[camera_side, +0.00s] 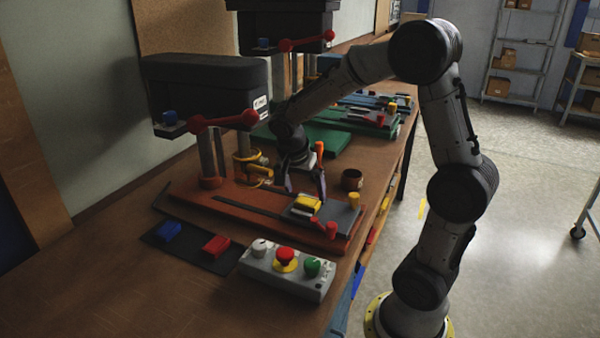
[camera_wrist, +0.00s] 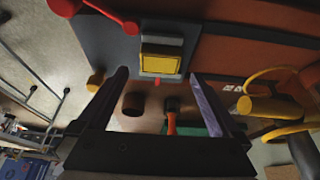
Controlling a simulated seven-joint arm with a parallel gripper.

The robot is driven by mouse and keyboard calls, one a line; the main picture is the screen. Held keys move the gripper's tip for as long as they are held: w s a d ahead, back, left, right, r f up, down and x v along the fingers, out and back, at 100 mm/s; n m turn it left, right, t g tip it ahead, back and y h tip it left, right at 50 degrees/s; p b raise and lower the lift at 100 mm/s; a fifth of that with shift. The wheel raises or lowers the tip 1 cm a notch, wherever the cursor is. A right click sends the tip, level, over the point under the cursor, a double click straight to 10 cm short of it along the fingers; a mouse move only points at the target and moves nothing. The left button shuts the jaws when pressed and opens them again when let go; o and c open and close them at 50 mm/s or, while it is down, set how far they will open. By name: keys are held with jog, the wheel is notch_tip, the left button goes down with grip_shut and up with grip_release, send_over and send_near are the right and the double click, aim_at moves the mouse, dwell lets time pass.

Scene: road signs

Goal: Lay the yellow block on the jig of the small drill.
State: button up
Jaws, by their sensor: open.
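The yellow block (camera_side: 307,203) lies flat on the grey jig (camera_side: 340,216) on the orange-red base of the front drill (camera_side: 207,92). In the wrist view the yellow block (camera_wrist: 160,63) sits on a small grey seat on the jig plate (camera_wrist: 103,45). My gripper (camera_side: 306,190) is open just above and behind the block. In the wrist view the fingertips of my gripper (camera_wrist: 160,76) are apart, one to each side of the block, and nothing is held. Whether a finger touches the block I cannot tell.
A brown cup (camera_side: 352,180) and an orange-handled tool (camera_side: 320,149) stand close to my gripper. A button box (camera_side: 287,270) and a dark mat (camera_side: 190,247) with blue and red blocks lie in front.

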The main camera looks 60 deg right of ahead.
jog(key=v, duration=0.7)
jog(key=s+a+r+n+t+y, duration=0.1)
jog(key=s+a+n+t+y, duration=0.3)
jog(key=s+a+n, duration=1)
jog(key=n+t, duration=0.1)
jog(key=n, duration=0.3)
jog(key=shift+a+r+t+y, duration=0.3)
jog(key=shift+a+r, duration=0.05)
